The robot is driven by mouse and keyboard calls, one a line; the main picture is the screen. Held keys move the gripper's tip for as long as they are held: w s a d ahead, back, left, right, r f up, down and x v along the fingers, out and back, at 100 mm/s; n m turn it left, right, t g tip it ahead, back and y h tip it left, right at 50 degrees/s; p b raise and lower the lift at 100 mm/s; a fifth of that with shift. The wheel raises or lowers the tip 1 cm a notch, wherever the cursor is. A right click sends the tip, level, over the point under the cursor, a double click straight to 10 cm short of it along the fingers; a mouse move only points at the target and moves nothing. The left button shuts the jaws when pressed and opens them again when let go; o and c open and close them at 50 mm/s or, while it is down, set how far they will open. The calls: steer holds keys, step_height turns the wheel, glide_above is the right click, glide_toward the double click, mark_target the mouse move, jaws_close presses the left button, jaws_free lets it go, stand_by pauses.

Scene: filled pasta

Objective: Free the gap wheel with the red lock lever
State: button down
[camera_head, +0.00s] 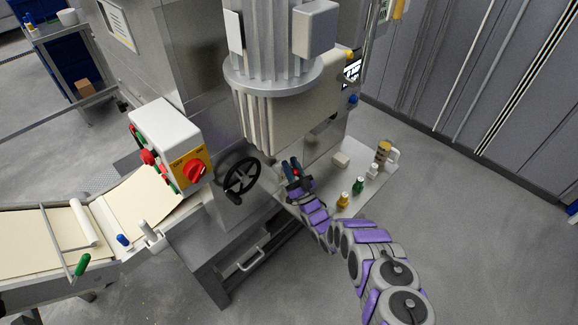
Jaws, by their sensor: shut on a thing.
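The gap wheel (241,174) is a black spoked handwheel with a handle, on the machine's front left of my arm. My gripper (291,168) is at the end of the purple and grey arm, to the right of the wheel and close to the machine's face. A small red piece, which looks like the red lock lever (297,173), shows at the jaws. The gripper is shut on it. Most of the lever is hidden by the gripper, so its angle cannot be told.
A control box (169,143) with a red rotary switch on a yellow plate stands left of the wheel. A steel shelf (318,208) below the gripper holds small bottles (358,186) and a jug (384,152). A dough conveyor (45,232) runs to the left. Floor is clear at right.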

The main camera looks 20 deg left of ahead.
steer(key=shift+d+f, duration=0.1)
steer(key=shift+d, duration=0.1)
stand_by(0.4)
steer(key=c, duration=0.9)
jaws_free()
steer(key=shift+d, duration=0.15)
steer(key=shift+s, duration=0.1)
steer(key=shift+s+f, duration=0.1)
steer(key=shift+f, duration=0.05)
steer(key=b+v, duration=0.1)
steer(key=v, duration=0.6)
steer(key=shift+d, duration=0.2)
steer(key=shift+a, duration=0.15)
